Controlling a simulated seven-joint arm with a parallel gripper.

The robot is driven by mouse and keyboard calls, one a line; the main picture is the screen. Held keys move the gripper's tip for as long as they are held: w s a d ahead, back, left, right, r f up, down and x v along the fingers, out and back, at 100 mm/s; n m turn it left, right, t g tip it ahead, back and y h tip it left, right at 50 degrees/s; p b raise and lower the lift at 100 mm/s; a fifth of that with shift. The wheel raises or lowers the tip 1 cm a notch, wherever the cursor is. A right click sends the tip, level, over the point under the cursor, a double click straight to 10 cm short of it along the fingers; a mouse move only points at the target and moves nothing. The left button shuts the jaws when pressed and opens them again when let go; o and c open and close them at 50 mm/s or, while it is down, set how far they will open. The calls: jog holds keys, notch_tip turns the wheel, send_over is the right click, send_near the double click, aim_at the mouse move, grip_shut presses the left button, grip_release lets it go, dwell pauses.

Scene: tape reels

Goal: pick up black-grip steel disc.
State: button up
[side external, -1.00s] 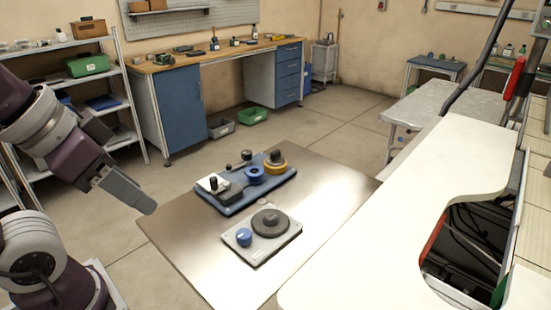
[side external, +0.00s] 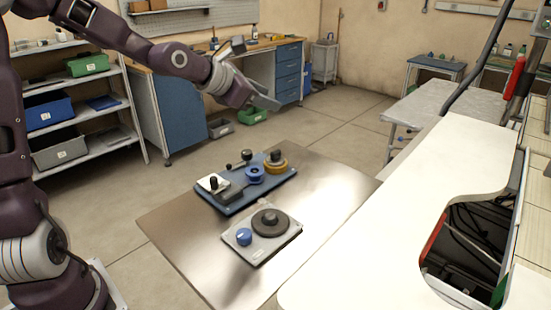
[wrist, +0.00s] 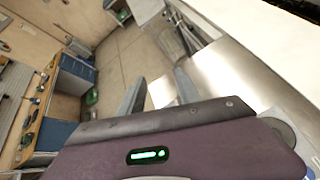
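My gripper (side external: 266,102) is raised high above and behind the steel table, well apart from everything on it. In the wrist view its two fingers (wrist: 160,80) stand apart with nothing between them. On the blue tray (side external: 232,208), a pale piece with an upright black grip (side external: 213,183) sits at the left end; it looks most like the black-grip steel disc, but is too small to be sure. A small dark knob (side external: 246,155) stands at the tray's back edge. None of these parts shows clearly in the wrist view.
In front lies a light plate (side external: 262,252) with a dark round disc (side external: 270,223) and a blue knob (side external: 243,237). A white counter (side external: 390,220) borders the right.

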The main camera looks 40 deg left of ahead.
jog(key=w+a+r+n+t, duration=0.2)
jog(key=a+n, duration=0.1)
jog(key=n, duration=0.2)
send_near(280, 151)
jog(key=shift+g, duration=0.3)
jog(key=w, duration=0.1)
jog(key=w+a+f, duration=0.1)
jog(key=w, duration=0.3)
jog(key=shift+a+f, duration=0.25)
jog(key=shift+f, duration=0.1)
jog(key=x, duration=0.6)
jog(key=shift+w+d+f, duration=0.25)
jog(key=shift+w+d, duration=0.1)
jog(key=shift+d, duration=0.05)
grip_shut()
